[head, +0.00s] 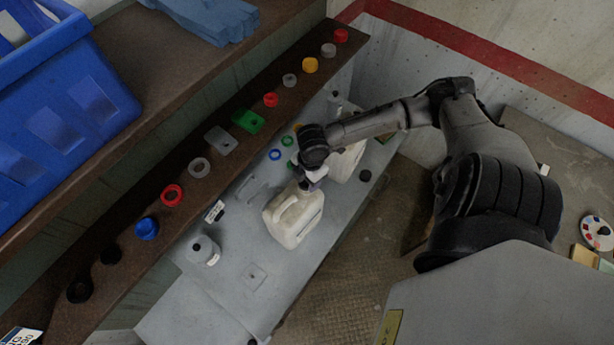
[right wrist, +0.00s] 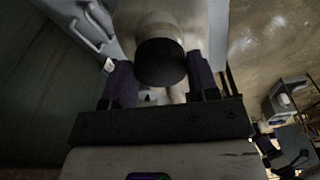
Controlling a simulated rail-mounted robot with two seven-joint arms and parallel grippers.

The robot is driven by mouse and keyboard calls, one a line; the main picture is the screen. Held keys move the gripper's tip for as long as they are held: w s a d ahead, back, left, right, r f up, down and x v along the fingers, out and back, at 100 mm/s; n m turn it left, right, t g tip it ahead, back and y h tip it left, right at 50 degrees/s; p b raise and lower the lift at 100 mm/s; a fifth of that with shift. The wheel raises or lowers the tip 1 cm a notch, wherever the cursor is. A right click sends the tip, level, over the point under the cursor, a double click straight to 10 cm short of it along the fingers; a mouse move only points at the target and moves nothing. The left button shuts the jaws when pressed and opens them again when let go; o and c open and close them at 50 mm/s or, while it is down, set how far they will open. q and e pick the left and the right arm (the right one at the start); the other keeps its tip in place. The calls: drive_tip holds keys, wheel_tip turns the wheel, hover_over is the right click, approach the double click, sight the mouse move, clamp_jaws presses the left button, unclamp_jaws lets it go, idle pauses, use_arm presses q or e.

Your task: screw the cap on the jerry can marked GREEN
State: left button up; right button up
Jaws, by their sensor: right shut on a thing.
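A second pale jerry can (head: 348,160) stands behind, partly hidden by my arm. My left gripper is not in view.
A brown shelf along the bench holds several loose caps, among them a red one (head: 172,195) and a blue one (head: 147,228), and a green block (head: 249,120). A pale bottle (head: 203,250) stands left of the can. A blue crate (head: 60,110) is upper left.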

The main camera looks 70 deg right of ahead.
idle(0.3)
drive_tip(key=shift+f, duration=0.4)
idle(0.4)
idle(0.5)
drive_tip(key=shift+f, duration=0.2)
